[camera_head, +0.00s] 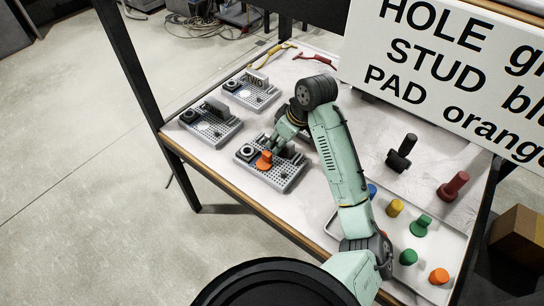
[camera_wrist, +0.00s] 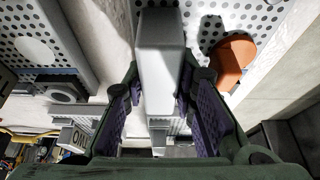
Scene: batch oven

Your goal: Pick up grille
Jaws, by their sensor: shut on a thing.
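The grille, a grey perforated plate (camera_head: 283,180), lies near the table's front edge with an orange peg (camera_head: 264,161) and a dark ring on it. It also shows in the wrist view (camera_wrist: 265,15), with the orange peg (camera_wrist: 232,62) right of my fingers. An upright grey block (camera_wrist: 160,65) rises from the plate like a handle. My gripper (camera_wrist: 162,100) is shut on this block, one finger on each side. In the head view my gripper (camera_head: 279,143) partly hides the block. I cannot tell whether the plate is clear of the table.
Two similar plates lie behind: one to the left (camera_head: 208,137) and one further back (camera_head: 240,101), its block marked "TWO". A white tray (camera_head: 455,262) with coloured pegs stands at the right. Dark and red pegs stand near a large lettered sign (camera_head: 470,70).

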